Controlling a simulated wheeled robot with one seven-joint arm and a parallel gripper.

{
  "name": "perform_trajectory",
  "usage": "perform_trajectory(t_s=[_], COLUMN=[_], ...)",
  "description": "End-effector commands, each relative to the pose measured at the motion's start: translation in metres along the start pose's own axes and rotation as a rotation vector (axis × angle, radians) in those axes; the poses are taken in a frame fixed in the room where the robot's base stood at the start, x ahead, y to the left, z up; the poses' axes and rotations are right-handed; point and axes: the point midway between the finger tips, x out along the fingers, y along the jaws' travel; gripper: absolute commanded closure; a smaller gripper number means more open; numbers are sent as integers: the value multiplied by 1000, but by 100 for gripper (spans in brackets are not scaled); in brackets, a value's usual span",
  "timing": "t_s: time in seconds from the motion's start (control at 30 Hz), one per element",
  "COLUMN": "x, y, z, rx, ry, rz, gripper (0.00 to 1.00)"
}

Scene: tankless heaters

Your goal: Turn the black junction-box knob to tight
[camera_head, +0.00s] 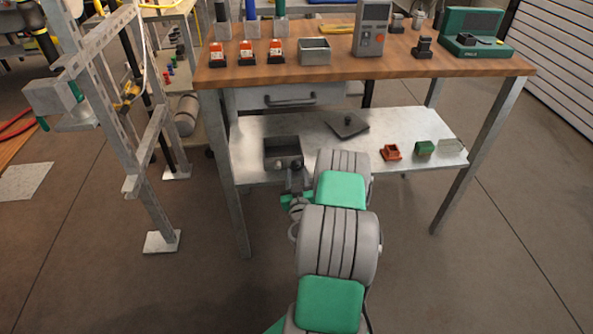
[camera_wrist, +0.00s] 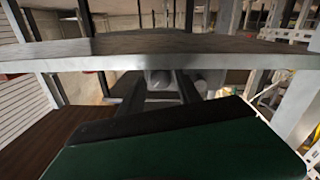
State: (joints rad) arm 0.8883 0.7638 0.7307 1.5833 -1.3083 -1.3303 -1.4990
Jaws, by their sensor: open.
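A dark grey open-topped box (camera_head: 283,147) sits at the left of the metal lower shelf, and its inside looks dark. A dark flat plate with a small black knob (camera_head: 348,118) on top lies to its right, near the middle of the shelf. I cannot tell for sure that this is the junction-box knob. My gripper (camera_head: 289,170) is low at the shelf's front edge, just before the dark box and left of the knob. In the wrist view my gripper (camera_wrist: 161,92) shows two dark fingers apart, partly hidden behind a dark green surface; grey rounded shapes show beyond them.
The lower shelf (camera_head: 255,128) also holds a red-orange part (camera_head: 391,152), a green block (camera_head: 425,147) and a clear tray (camera_head: 451,146). The wooden benchtop (camera_head: 340,68) overhangs it. A metal rack (camera_head: 112,95) stands left, and open floor (camera_head: 500,250) lies right.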

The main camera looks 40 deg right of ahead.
Motion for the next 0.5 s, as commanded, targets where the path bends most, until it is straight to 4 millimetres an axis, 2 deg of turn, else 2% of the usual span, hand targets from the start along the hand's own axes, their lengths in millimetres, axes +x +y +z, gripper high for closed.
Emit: perform_trajectory(t_s=[0.2, 0.43, 0.5], x=[10, 10, 10], y=[-1, -1, -1], z=[0, 0, 0], rx=[-1, -1, -1], ry=[0, 0, 0], rz=[-1, -1, -1], gripper=[60, 60, 65])
